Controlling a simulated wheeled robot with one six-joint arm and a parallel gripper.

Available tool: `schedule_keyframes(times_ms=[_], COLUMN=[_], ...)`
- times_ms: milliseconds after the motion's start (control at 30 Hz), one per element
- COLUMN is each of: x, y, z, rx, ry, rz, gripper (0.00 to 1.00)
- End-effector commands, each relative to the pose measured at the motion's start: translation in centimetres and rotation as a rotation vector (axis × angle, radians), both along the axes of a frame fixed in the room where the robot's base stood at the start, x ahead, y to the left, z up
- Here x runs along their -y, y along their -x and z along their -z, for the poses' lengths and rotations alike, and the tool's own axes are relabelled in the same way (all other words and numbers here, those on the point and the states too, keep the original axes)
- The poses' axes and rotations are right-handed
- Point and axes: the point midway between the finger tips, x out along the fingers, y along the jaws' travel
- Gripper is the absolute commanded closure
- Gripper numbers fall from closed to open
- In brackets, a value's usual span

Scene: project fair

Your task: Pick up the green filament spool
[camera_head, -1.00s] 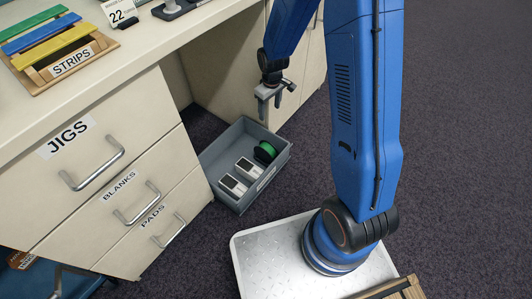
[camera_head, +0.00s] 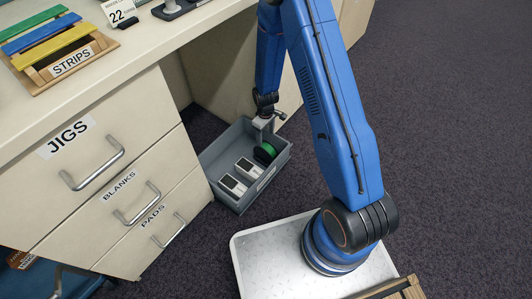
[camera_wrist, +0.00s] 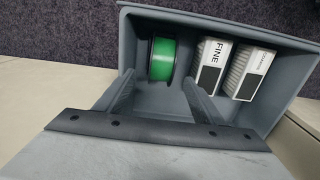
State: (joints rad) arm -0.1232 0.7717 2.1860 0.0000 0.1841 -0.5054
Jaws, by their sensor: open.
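The green filament spool (camera_head: 265,152) stands in the grey bin (camera_head: 240,201) on the floor, against its far right part. In the wrist view the spool (camera_wrist: 161,59) shows its green winding between dark flanges, beside the bin's wall (camera_wrist: 137,50). My gripper (camera_head: 264,134) is at the bin, close to the spool. In the wrist view my gripper (camera_wrist: 158,85) is open, with one finger to each side of the spool's near end. The spool lies ahead of the fingertips and nothing is held. In the head view the fingertips are hard to make out.
Two white boxes stand in the bin beside the spool, one labelled FINE (camera_wrist: 211,65) and another (camera_wrist: 247,72) to its right. The drawer cabinet (camera_head: 110,190) is left of the bin, under the desktop (camera_head: 130,45). Carpet (camera_head: 450,150) at the right is clear.

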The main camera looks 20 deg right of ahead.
Motion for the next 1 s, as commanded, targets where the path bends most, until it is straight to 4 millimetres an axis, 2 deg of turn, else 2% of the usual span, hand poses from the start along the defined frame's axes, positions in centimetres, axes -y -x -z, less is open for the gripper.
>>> schedule_keyframes(times_ms=[400,733,1000], x=[0.0,0.0,0.0], y=[0.1,0.2,0.7], z=[5.8,7.6,10.6], rx=[-0.002,-0.001,0.0], ry=[0.0,0.0,0.001], rz=[0.0,0.0,-0.001], gripper=[0.38,0.38,0.38])
